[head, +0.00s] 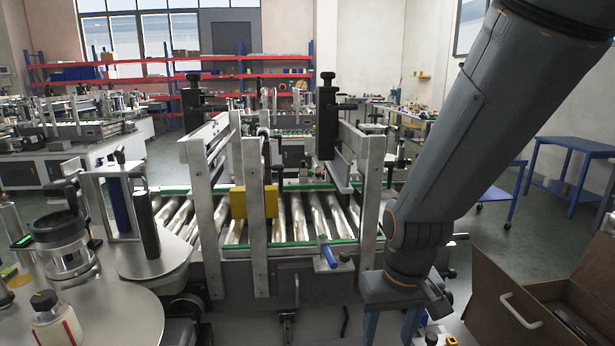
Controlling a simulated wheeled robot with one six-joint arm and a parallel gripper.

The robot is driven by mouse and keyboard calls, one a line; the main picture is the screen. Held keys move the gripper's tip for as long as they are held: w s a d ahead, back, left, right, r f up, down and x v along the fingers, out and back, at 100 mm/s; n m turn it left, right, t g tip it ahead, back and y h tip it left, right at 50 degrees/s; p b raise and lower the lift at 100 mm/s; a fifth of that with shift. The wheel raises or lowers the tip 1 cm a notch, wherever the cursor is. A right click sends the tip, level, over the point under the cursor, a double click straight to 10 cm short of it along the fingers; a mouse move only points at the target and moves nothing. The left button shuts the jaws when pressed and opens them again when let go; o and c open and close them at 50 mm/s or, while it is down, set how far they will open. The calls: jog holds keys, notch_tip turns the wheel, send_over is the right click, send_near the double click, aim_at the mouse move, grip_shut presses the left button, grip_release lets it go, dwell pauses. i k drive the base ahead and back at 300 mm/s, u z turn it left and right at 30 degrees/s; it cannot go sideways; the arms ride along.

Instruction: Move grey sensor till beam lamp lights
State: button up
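The labelling machine's roller conveyor (300,215) runs across the middle of the head view, between upright metal frames. A yellow block (256,202) sits at the front upright. A blue handle (328,256) sticks out from the conveyor's near side. I cannot make out a grey sensor or a beam lamp for certain at this distance. My dark grey arm comes down from the upper right and ends at the conveyor's right end.
A round metal table (120,312) with a white bottle (56,322) stands at the left front. An open brown box (520,290) is at the lower right. A blue table (575,148) stands at the right. Floor is clear between box and blue table.

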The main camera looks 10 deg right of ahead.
aim_at(323, 243)
jog(key=k, duration=0.5)
jog(key=u, duration=1.3)
jog(key=k, duration=0.75)
jog(key=z, duration=0.95)
jog(key=i, duration=0.95)
jog(key=u, duration=0.05)
